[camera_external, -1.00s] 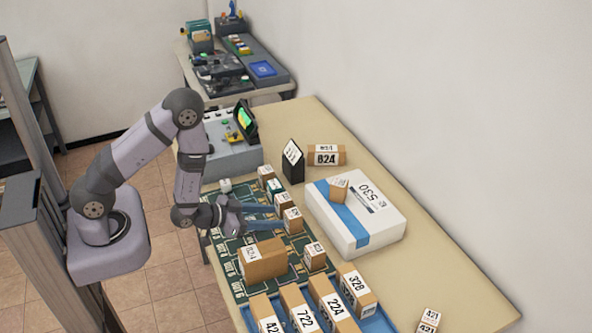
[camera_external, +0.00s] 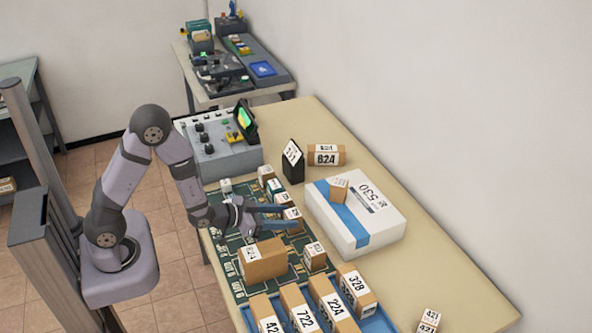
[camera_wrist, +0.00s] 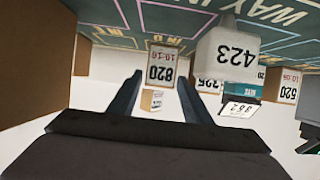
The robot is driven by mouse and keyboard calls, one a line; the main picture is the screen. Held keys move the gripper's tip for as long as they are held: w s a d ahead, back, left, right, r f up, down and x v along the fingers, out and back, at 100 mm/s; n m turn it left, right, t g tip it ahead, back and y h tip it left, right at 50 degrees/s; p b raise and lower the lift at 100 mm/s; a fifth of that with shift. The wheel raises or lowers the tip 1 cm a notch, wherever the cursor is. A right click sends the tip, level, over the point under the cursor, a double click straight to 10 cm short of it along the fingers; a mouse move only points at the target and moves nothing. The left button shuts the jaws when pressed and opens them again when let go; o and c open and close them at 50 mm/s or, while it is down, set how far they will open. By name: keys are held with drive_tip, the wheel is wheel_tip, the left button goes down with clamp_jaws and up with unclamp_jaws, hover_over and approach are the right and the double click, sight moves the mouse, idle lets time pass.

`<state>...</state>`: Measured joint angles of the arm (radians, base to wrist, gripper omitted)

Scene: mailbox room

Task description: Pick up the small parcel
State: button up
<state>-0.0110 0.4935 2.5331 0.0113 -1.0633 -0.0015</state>
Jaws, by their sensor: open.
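Several small brown parcels stand on the green marked mat (camera_external: 232,250), so I cannot tell which one is meant. My gripper (camera_external: 284,216) is open and low over the mat, with its fingers reaching right toward a small brown parcel (camera_external: 293,219). In the wrist view, the open fingers (camera_wrist: 159,88) point toward a brown parcel labelled 820 (camera_wrist: 164,64); the picture is upside down. Whether the fingers touch it I cannot tell. Another small brown parcel (camera_external: 338,189) sits on the large white parcel 530 (camera_external: 378,232); a small box also shows beyond the fingers (camera_wrist: 152,101).
A larger brown box (camera_external: 264,262) stands close in front of my gripper. Several boxes stand in a blue tray (camera_external: 376,322). The tabletop's right side (camera_external: 440,265) is mostly clear.

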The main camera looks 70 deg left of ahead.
drive_tip(key=shift+f+b, duration=0.25)
drive_tip(key=shift+b, duration=0.1)
drive_tip(key=shift+w, duration=0.2)
drive_tip(key=shift+w+f, duration=0.15)
drive_tip(key=shift+w, duration=0.45)
drive_tip(key=shift+w, duration=0.1)
drive_tip(key=shift+b+x, duration=0.75)
drive_tip(key=shift+x, duration=2)
drive_tip(key=c, duration=0.9)
